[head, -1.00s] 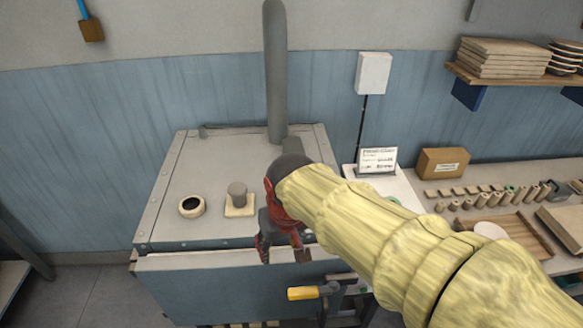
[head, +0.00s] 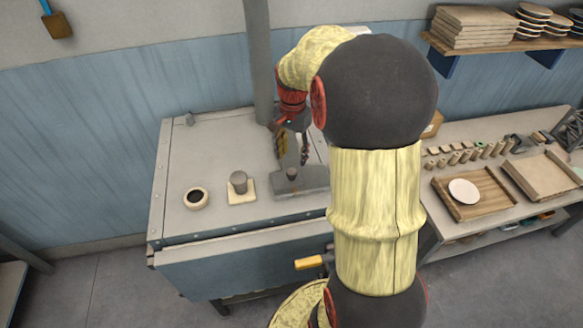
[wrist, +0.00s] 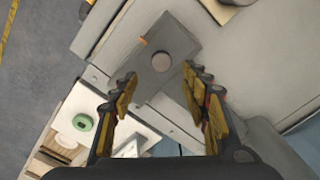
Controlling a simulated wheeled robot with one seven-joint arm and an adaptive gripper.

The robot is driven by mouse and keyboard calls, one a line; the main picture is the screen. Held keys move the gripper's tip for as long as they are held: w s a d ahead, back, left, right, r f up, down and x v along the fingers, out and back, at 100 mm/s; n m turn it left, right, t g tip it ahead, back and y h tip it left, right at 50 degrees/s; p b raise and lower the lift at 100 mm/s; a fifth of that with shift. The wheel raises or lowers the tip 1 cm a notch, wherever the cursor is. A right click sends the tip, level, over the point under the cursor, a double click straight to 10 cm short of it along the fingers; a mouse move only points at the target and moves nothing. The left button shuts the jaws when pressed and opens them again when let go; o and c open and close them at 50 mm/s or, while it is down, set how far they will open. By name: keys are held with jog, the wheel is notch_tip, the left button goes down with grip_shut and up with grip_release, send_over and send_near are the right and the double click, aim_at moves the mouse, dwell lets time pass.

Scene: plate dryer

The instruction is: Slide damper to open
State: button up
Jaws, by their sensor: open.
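The damper looks to be the flat grey slide plate (head: 308,182) with a short round knob (head: 292,174), on top of the dryer (head: 217,142) near the flue pipe's foot. In the wrist view the plate (wrist: 182,45) carries the knob (wrist: 161,62) and a small orange mark. My gripper (head: 292,150) is open, with its fingers pointing down above the knob. In the wrist view my gripper (wrist: 159,84) has its fingers spread to either side below the knob in the picture, apart from it. My arm hides the dryer's right part in the head view.
A round port (head: 196,198) and a grey peg on a pale square base (head: 240,188) stand left of the plate. The flue pipe (head: 257,60) rises behind. A yellow-handled lever (head: 308,263) sticks out at the front. A bench with trays (head: 468,212) is at right.

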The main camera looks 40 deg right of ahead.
aim_at(292, 171)
notch_tip(292, 171, down, 8)
jog(key=shift+w+a+r+p, duration=0.1)
jog(key=shift+r+p, duration=0.15)
jog(key=shift+p, duration=0.1)
jog(key=shift+c, duration=0.4)
jog(key=c, duration=1.1)
grip_shut()
